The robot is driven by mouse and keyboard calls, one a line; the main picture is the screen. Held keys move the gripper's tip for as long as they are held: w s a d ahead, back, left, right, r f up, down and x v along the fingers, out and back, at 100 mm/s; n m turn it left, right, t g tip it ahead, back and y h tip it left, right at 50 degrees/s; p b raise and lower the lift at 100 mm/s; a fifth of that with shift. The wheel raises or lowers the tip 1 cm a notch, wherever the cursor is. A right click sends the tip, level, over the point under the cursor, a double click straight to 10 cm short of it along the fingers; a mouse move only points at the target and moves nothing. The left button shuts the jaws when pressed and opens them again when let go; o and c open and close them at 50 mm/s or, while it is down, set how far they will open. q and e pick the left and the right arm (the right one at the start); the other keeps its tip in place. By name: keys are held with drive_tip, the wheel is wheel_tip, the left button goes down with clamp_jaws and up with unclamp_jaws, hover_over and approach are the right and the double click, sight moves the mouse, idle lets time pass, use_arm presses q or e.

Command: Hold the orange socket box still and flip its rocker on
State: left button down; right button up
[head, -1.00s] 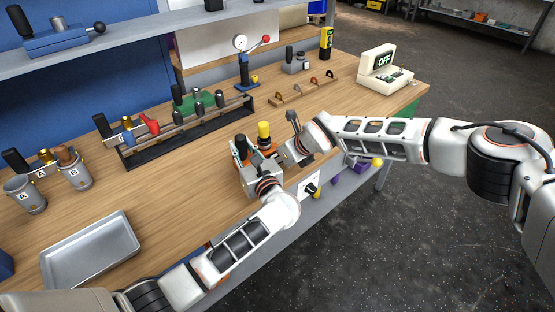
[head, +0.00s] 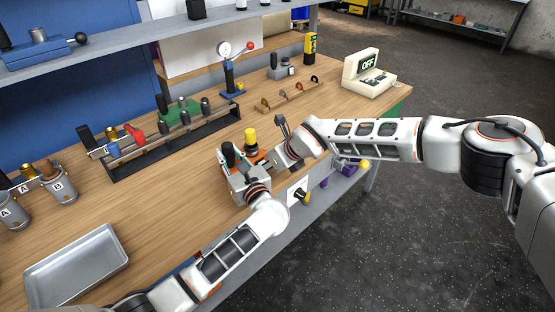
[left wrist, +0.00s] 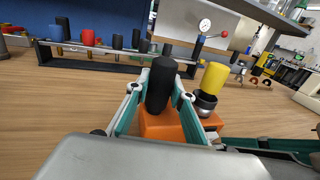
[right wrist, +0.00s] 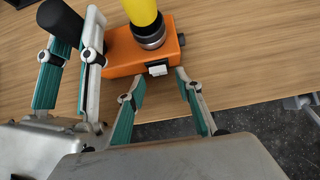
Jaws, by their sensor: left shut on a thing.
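The orange socket box (head: 256,158) sits near the table's front edge. A black upright grip (left wrist: 161,84) and a yellow-topped plug (left wrist: 213,80) stand on it. My left gripper (left wrist: 160,95) is shut on the black grip, a finger on each side. The white rocker (right wrist: 158,70) is on the side of the box facing my right gripper (right wrist: 161,79). My right gripper's fingers are apart, with the rocker just beyond and between their tips; nothing is held. In the head view, my arms hide much of the box. The white display (head: 368,66) reads OFF.
A black rack with several handles (head: 165,145) stands behind the box. A row of small hooks (head: 290,94) and a gauge press (head: 228,70) are further back. A metal tray (head: 78,265) lies at front left. The wood between rack and tray is clear.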

drive_tip(key=v, duration=1.1)
drive_tip(key=shift+f, duration=0.15)
use_arm(q)
drive_tip(key=c, duration=1.7)
unclamp_jaws()
